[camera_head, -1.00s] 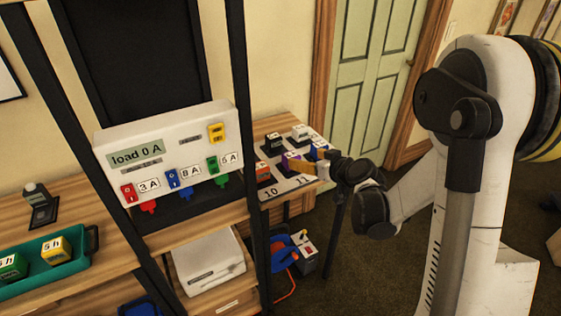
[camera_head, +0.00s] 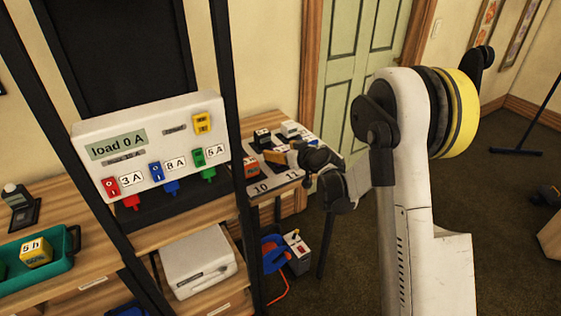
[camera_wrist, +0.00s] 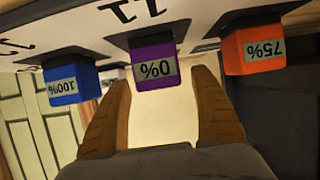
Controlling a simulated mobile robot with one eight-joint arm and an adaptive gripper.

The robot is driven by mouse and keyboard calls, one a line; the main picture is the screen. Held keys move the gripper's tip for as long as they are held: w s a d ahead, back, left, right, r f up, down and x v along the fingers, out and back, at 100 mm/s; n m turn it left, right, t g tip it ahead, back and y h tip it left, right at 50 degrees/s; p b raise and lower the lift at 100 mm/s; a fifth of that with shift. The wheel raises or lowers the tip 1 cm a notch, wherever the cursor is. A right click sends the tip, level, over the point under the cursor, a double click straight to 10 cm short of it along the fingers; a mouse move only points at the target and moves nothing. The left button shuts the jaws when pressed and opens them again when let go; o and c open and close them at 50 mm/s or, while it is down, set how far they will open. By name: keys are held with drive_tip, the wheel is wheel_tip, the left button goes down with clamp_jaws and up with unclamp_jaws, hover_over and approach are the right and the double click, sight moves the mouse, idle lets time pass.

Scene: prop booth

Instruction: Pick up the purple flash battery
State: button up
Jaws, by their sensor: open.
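The purple flash battery (camera_wrist: 155,65) is in the middle of the wrist view. It carries a 0% label and sits on a dark base by the number 11 on the board. My gripper (camera_wrist: 164,85) is open, with its two orange-tan fingers pointing at the battery, one toward each side of it. I cannot tell whether the fingers overlap the battery in depth. In the head view my gripper (camera_head: 285,157) is at the numbered board on the side table, and it hides the purple battery there.
A blue battery (camera_wrist: 72,80) marked 100% and an orange battery (camera_wrist: 253,50) marked 75% flank the purple one. In the head view, a white load panel (camera_head: 150,148) and a teal tray (camera_head: 62,262) stand left. Dark shelf posts rise between panel and table.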

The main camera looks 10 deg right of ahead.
drive_tip(key=c, duration=1.5)
drive_tip(key=shift+r, duration=0.15)
